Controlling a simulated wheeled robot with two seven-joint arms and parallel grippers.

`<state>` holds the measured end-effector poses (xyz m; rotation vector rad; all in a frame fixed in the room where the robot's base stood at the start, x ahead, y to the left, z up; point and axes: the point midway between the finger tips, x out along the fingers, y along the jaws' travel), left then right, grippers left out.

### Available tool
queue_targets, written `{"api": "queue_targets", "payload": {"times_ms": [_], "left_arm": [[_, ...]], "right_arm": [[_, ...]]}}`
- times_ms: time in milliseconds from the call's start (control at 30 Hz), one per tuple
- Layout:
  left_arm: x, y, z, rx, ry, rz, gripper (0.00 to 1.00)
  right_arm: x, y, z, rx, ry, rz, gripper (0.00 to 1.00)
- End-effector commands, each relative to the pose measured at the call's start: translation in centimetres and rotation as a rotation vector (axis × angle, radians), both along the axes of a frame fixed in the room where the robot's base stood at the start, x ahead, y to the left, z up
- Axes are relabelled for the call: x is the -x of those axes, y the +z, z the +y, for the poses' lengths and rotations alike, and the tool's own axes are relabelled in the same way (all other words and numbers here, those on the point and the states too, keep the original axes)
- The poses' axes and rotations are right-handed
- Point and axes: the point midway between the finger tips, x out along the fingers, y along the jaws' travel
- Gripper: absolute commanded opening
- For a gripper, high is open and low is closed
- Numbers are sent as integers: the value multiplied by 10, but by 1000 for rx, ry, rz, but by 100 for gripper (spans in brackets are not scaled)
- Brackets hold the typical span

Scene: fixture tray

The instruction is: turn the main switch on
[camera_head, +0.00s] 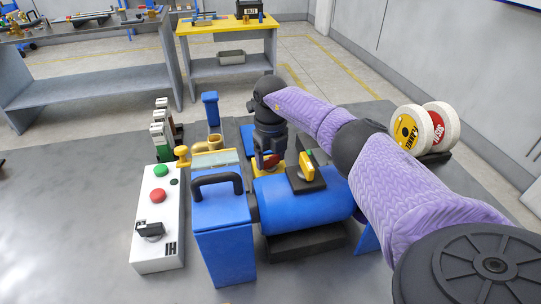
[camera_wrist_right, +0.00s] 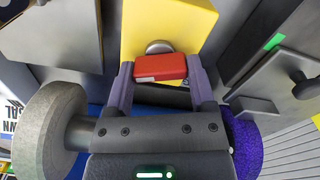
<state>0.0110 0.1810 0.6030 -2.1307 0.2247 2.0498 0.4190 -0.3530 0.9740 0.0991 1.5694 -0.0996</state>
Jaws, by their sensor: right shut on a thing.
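The main switch shows as a red handle (camera_wrist_right: 160,67) on a yellow housing (camera_wrist_right: 165,25) in the right wrist view. My right gripper (camera_wrist_right: 161,80) is shut on the red handle, one finger at each end of it. The handle lies crosswise between the fingers, in front of a round metal boss. In the head view my right gripper (camera_head: 270,145) points down at the switch behind the blue machine (camera_head: 305,200). The yellow housing (camera_head: 262,172) is mostly hidden there by the gripper. My left gripper is not in view.
A white panel (camera_head: 158,255) with green and red buttons and a black knob stands at left. A blue box (camera_head: 222,240) with a black handle is beside the machine. A yellow lever (camera_head: 306,166) is close right of my gripper. Labelled wheels (camera_head: 408,132) stand at right.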

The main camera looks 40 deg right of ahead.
Motion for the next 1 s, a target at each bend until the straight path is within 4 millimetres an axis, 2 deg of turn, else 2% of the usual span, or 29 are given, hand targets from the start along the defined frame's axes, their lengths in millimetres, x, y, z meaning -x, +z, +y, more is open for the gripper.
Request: {"api": "queue_targets", "payload": {"times_ms": [1000], "left_arm": [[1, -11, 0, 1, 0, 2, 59]], "right_arm": [[-1, 1, 0, 1, 938, -4, 12]]}}
